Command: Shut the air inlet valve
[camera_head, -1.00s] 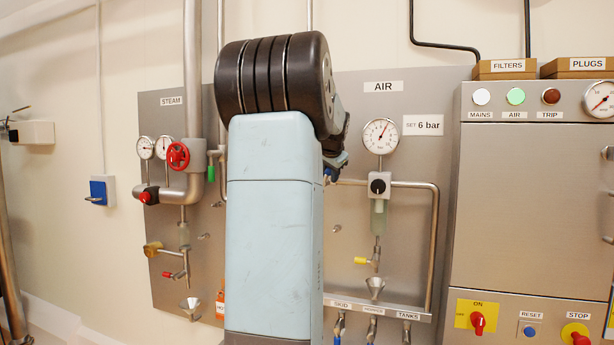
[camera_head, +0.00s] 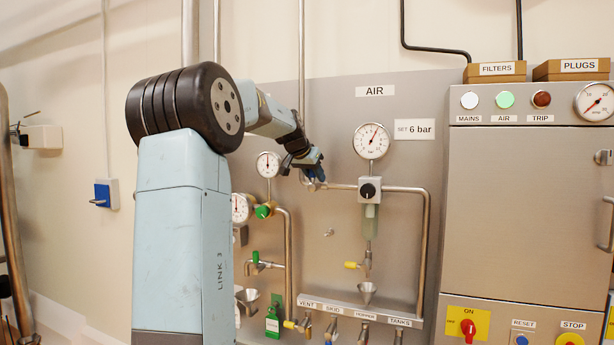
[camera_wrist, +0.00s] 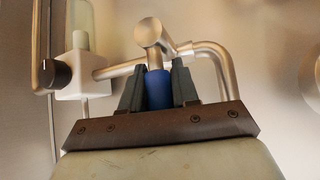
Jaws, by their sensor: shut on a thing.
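The air inlet valve shows in the wrist view as a blue handle (camera_wrist: 158,90) below a round metal cap (camera_wrist: 152,34), at a horizontal metal pipe. My gripper (camera_wrist: 158,88) has a dark finger on each side of the blue handle and is shut on it. In the head view my gripper (camera_head: 314,174) is at the left end of the pipe leading to the air regulator (camera_head: 370,190). A little blue shows there; my wrist hides most of the valve. I cannot tell the handle's exact angle to the pipe.
The air gauge (camera_head: 372,140) is above the regulator, right of my gripper. Its black knob also shows in the wrist view (camera_wrist: 56,74). A smaller gauge (camera_head: 268,164) and green knob (camera_head: 264,211) are just left of my wrist. Labelled outlet valves (camera_head: 362,333) line the panel's bottom.

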